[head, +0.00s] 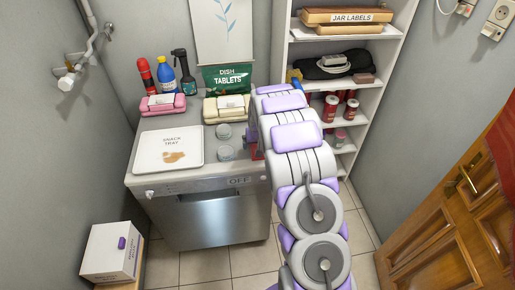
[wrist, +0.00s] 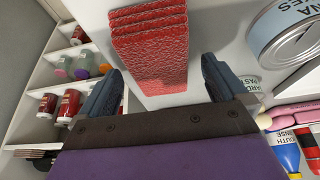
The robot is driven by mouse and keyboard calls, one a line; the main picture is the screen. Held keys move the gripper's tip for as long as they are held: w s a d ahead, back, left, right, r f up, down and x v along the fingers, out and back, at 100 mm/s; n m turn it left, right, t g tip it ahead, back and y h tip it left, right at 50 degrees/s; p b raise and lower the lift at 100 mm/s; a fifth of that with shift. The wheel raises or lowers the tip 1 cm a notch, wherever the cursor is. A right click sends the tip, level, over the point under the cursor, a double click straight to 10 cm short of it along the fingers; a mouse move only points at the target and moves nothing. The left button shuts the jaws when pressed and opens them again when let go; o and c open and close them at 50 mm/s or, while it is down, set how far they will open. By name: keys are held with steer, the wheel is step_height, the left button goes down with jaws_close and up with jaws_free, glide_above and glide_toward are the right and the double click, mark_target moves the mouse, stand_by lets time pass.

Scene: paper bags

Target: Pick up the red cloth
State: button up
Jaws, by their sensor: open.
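The red cloth (wrist: 150,50) is a folded, textured stack of several layers lying on the pale top of the appliance (head: 152,185), seen in the wrist view. My gripper (wrist: 161,78) is open, with one dark finger to the left and one to the right of the cloth's near end. Gaps show between the fingers and the cloth, and nothing is gripped. In the head view my arm hides most of this spot; only a small red sliver (head: 257,152) shows beside it, likely the cloth.
Two tins (head: 225,152) stand just left of my arm. A snack tray (head: 169,149), bottles, pink and yellow packs and a green tablets bag (head: 227,78) share the top. Shelves (head: 380,60) rise at the right. A white box (head: 112,252) is low left.

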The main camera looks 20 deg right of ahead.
steer(key=shift+f, duration=0.1)
stand_by(0.3)
steer(key=c, duration=1.1)
